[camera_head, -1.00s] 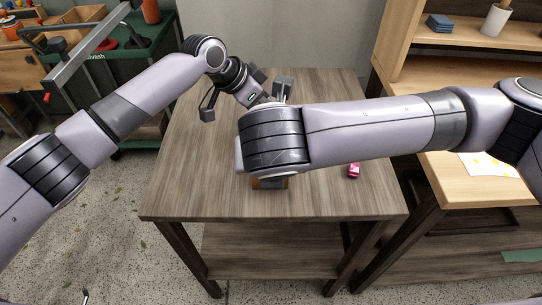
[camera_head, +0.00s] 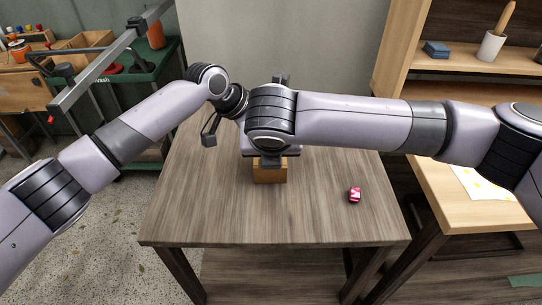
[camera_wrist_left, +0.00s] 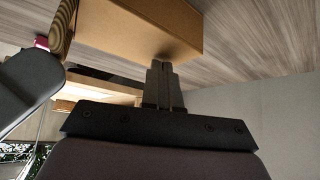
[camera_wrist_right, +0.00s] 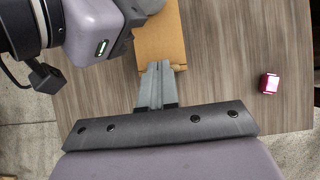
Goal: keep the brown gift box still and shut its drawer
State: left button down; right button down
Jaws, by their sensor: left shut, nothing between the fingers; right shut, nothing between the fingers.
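The brown gift box (camera_head: 270,174) stands on the wooden table, partly hidden by my right arm and hand. It also shows in the left wrist view (camera_wrist_left: 140,28) and the right wrist view (camera_wrist_right: 160,38). My right gripper (camera_wrist_right: 158,66) is shut and empty, its tips at the near end of the box. My left gripper (camera_wrist_left: 161,66) is shut and empty, its tips at the box's edge; whether either touches is unclear. In the head view the left fingers are hidden behind my right arm. I cannot tell how far the drawer stands out.
A small pink item (camera_head: 355,194) lies on the table (camera_head: 210,215) to the right of the box. It also shows in the right wrist view (camera_wrist_right: 268,83). The table's front and right parts are otherwise clear. A shelf unit (camera_head: 460,70) stands at the right.

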pick_arm(q)
jog(key=shift+s+a+f, duration=0.15)
jog(key=shift+f, duration=0.3)
pick_arm(e)
jog(key=shift+w, duration=0.1)
jog(key=v, duration=1.4)
pick_arm(q)
jog(key=shift+r, duration=0.1)
pick_arm(e)
jog(key=shift+r, duration=0.2)
